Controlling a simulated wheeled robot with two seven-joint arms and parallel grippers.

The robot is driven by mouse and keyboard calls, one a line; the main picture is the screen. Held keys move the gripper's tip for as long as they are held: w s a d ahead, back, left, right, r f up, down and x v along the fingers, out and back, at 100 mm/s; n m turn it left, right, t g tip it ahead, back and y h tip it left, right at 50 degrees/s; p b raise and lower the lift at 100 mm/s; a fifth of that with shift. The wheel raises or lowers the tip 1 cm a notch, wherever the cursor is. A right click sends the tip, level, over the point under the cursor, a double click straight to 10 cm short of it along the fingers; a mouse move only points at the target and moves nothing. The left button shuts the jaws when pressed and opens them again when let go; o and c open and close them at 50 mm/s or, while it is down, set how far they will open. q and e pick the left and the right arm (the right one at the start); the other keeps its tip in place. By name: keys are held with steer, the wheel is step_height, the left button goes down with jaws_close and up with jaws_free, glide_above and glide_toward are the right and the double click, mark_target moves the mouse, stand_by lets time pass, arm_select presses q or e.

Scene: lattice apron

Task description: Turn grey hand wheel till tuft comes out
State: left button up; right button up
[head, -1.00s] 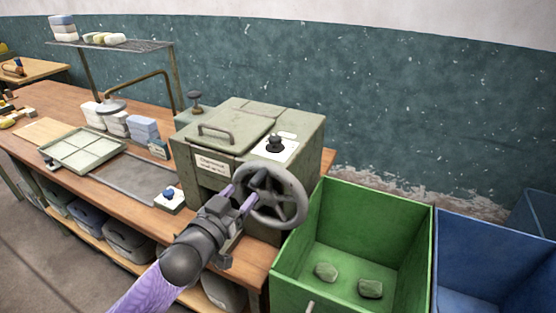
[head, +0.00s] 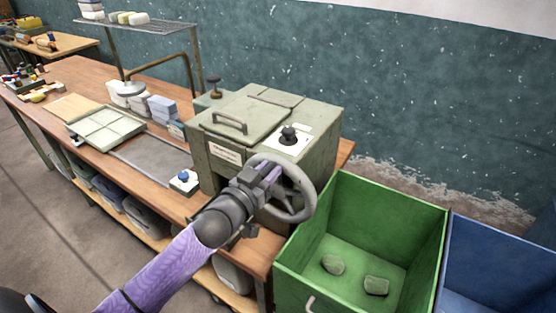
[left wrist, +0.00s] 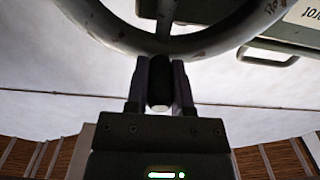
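The grey hand wheel (head: 308,188) is on the front of a grey-green machine (head: 324,140); its rim also crosses the top of the left wrist view (left wrist: 215,38). My left gripper (head: 268,176) is at the wheel's left side and hides part of it. In the left wrist view its two fingers (left wrist: 160,88) flank a dark, pale-ended handle (left wrist: 159,92) by the rim, with no clear gap, so it looks shut on the handle. No tuft shows coming out of the machine; its lower front is partly hidden by my arm. My right gripper is not in view.
A green bin (head: 385,220) with two greenish lumps (head: 333,265) stands right of the machine, beside a blue bin (head: 505,265). A black knob (head: 289,135) tops the machine.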

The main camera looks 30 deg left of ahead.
mark_target(304, 184)
arm_select(q)
jaws_close()
steer(key=d, duration=0.3)
steer(key=shift+s+d+f, duration=0.15)
steer(key=shift+d+f, duration=0.2)
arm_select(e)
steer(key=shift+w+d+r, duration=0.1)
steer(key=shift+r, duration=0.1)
arm_select(q)
steer(key=shift+d+f, duration=0.2)
steer(key=shift+f, duration=0.05)
steer(key=shift+s+d+f+b, duration=0.1)
steer(key=shift+d+f+b, duration=0.15)
steer(key=shift+d+f, duration=0.3)
steer(key=shift+d+f+b, duration=0.25)
steer(key=shift+d+f, duration=0.1)
steer(key=shift+d, duration=0.4)
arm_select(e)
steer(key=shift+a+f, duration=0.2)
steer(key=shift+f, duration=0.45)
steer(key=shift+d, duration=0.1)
